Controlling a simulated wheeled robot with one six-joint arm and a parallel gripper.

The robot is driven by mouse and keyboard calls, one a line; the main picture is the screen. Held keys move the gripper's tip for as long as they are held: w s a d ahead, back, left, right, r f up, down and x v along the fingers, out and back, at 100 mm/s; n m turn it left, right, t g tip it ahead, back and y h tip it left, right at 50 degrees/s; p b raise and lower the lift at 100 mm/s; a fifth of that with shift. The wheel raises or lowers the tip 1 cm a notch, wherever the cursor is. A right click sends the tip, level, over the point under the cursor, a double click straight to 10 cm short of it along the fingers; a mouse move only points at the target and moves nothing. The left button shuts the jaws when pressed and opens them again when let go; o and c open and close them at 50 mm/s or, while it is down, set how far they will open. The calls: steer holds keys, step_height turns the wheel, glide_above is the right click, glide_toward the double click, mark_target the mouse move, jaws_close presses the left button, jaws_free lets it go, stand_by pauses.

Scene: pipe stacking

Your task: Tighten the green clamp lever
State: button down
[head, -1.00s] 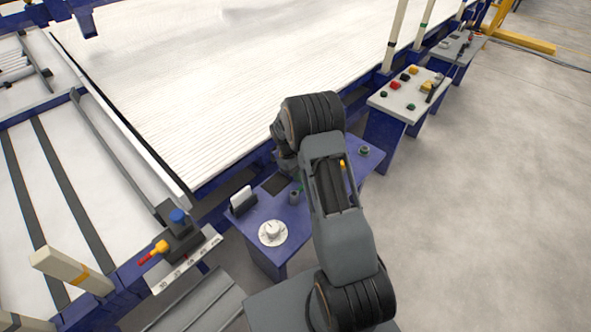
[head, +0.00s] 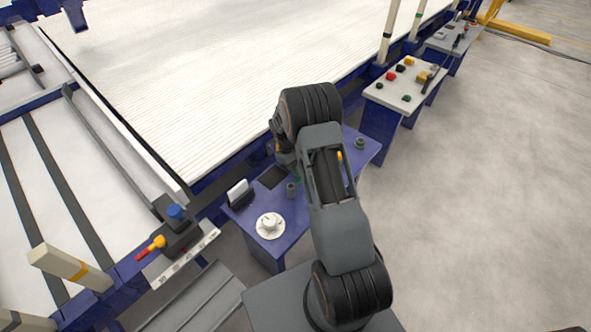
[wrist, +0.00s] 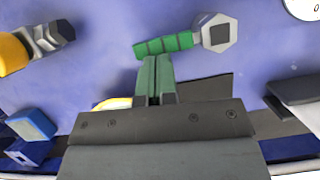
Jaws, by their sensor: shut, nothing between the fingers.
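The green clamp lever (wrist: 165,45) lies across the upper middle of the wrist view, its right end joined to a grey hexagonal pivot (wrist: 219,34). In the head view the pivot (head: 291,190) stands on the blue table, with a bit of the green lever (head: 297,179) beside it. My gripper (wrist: 154,62) is shut and empty, its fingertips just below the lever's middle in the wrist view. I cannot tell whether they touch it. In the head view my arm hides most of the fingers.
The blue table (head: 293,233) also bears a white dial (head: 270,226), a black holder with a white piece (head: 239,194) and a dark flat pad (head: 272,177). A yellow-handled part (wrist: 15,52) is at the wrist view's left. The floor (head: 480,190) at right is clear.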

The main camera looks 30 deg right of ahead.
steer(key=shift+s+d+m, duration=0.2)
steer(key=shift+m, duration=0.3)
steer(key=s+m+y, duration=0.1)
steer(key=d+m+p, duration=0.1)
steer(key=m, duration=0.1)
steer(key=shift+s+y, duration=0.35)
steer(key=shift+y, duration=0.05)
steer(key=m, duration=0.1)
steer(key=s+m+y+p, duration=0.1)
steer(key=m, duration=0.1)
steer(key=s+m, duration=0.1)
steer(key=shift+s+d+m+y+p, duration=0.2)
steer(key=shift+d+m+y+p, duration=0.1)
steer(key=shift+m+p, duration=0.1)
steer(key=m, duration=0.1)
steer(key=s+m, duration=0.1)
steer(key=m, duration=0.1)
steer(key=s+m+t+y+p, duration=0.1)
steer(key=shift+s+a, duration=0.2)
steer(key=shift+a, duration=0.1)
steer(key=shift+s+a+m+t+y+p, duration=0.3)
steer(key=shift+s+m+t, duration=0.15)
steer(key=shift+m, duration=0.7)
steer(key=shift+s+a+m+t+y+p, duration=0.15)
steer(key=shift+s+a+m+t+y, duration=0.2)
steer(key=shift+m, duration=0.8)
steer(key=shift+s, duration=0.15)
steer(key=p+v, duration=0.7)
steer(key=v, duration=0.3)
steer(key=shift+a, duration=0.15)
